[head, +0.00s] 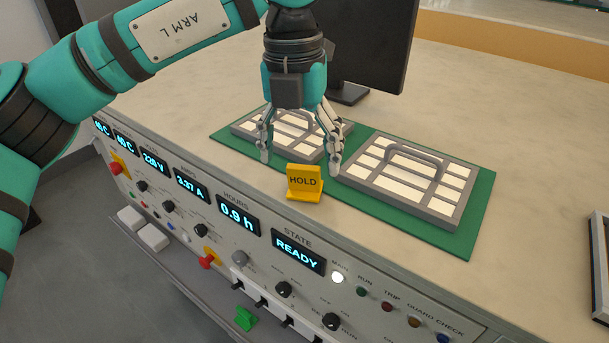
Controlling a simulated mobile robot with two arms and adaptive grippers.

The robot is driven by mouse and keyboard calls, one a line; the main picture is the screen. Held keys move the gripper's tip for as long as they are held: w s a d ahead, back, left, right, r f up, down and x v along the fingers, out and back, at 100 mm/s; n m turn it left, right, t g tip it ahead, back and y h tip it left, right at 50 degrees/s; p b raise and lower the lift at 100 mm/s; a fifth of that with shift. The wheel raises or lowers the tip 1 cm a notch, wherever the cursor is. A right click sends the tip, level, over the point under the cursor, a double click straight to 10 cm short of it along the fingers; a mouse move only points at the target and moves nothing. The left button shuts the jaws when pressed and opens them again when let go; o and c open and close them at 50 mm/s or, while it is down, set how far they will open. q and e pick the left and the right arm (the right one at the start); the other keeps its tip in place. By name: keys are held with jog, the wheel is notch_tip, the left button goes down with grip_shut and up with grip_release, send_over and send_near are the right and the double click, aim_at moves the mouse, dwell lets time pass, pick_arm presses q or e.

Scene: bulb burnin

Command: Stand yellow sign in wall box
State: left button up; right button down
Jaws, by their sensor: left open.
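The yellow sign (304,182), marked HOLD, stands upright on its foot on the bench top, near the front edge and just in front of the green mat. My left gripper (299,166) points down above and behind the sign. Its two fingers are spread apart with nothing between them, and the sign shows in front of and below the gap. I cannot tell the exact height of the fingertips over the bench. My right gripper is not in view. I cannot make out a wall box for certain.
A green mat (484,215) carries two grey-framed trays with handles, a left one (247,128) and a right one (452,212). A black monitor (375,45) stands behind. The control panel with a READY display (298,251) fronts the bench.

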aim_at(303, 168)
pick_arm(q)
jog(key=shift+f, duration=0.4)
jog(key=f, duration=0.1)
jog(key=f+p, duration=0.1)
jog(key=f, duration=0.1)
jog(key=f+p, duration=0.1)
jog(key=shift+w+d+f, duration=0.25)
jog(key=shift+w, duration=0.05)
jog(key=shift+f, duration=0.25)
jog(key=c, duration=1.4)
jog(key=shift+o, duration=0.2)
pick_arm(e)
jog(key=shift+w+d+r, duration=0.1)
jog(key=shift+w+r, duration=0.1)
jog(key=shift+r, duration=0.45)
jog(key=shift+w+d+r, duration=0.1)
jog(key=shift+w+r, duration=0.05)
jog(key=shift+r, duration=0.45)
pick_arm(q)
jog(key=shift+r, duration=0.15)
